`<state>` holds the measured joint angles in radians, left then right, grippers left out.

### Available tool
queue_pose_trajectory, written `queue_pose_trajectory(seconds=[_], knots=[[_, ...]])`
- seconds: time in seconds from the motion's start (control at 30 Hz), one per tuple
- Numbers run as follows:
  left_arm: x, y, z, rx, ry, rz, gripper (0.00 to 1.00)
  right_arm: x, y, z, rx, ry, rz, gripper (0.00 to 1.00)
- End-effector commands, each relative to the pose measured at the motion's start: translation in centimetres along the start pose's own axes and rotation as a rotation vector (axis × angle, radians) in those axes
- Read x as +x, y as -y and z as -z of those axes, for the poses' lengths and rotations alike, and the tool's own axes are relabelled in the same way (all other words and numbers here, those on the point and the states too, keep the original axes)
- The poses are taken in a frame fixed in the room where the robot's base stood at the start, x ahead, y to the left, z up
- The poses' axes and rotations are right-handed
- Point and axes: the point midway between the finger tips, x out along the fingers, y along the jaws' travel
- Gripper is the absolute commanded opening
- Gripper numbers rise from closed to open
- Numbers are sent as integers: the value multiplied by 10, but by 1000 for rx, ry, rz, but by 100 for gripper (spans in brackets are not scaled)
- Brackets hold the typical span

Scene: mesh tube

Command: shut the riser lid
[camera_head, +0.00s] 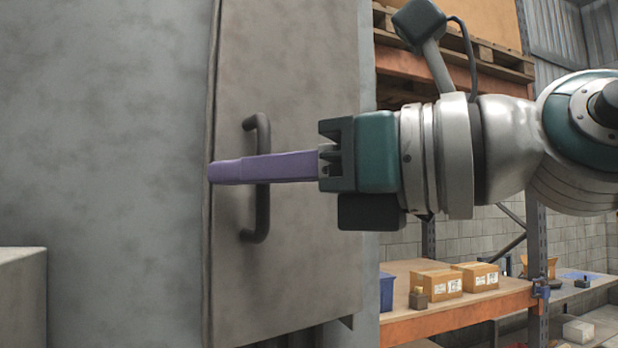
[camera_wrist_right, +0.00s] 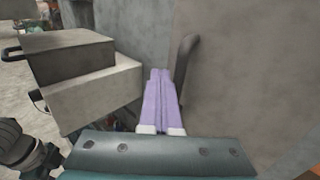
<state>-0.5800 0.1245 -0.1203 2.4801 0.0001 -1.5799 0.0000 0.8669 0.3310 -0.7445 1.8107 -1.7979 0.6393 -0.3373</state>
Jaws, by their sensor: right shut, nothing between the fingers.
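The riser lid (camera_head: 300,280) is a flat, mottled grey panel with a dark bar handle (camera_head: 262,220). It stands upright against the large grey riser (camera_head: 110,130), with a dark seam along its left edge. I cannot tell how wide any gap there is. My right gripper (camera_head: 212,172) comes from the right, its purple fingers shut and empty. They pass in front of the handle's middle, tips at the lid's left edge; contact is unclear. In the right wrist view the shut fingers (camera_wrist_right: 160,85) lie left of the handle (camera_wrist_right: 184,65) and lid (camera_wrist_right: 245,75).
A grey stepped block (camera_wrist_right: 85,85) stands left of the fingers in the wrist view. Behind the riser on the right is a shelf (camera_head: 450,318) with cardboard boxes (camera_head: 436,283) and a blue bin (camera_head: 386,291). A pallet (camera_head: 490,58) sits above.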

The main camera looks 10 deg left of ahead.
Motion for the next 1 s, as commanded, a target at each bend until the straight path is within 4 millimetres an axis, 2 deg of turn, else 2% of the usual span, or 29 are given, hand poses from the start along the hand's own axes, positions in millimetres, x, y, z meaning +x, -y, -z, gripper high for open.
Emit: queue_pose_trajectory(seconds=[0.3,1.0], knots=[[4,0,-1,0,0,0,50,11,3,0,-1,1,1,0],[4,-2,-1,-9,-1,-6,50,14,4,0,-1,1,1,0]])
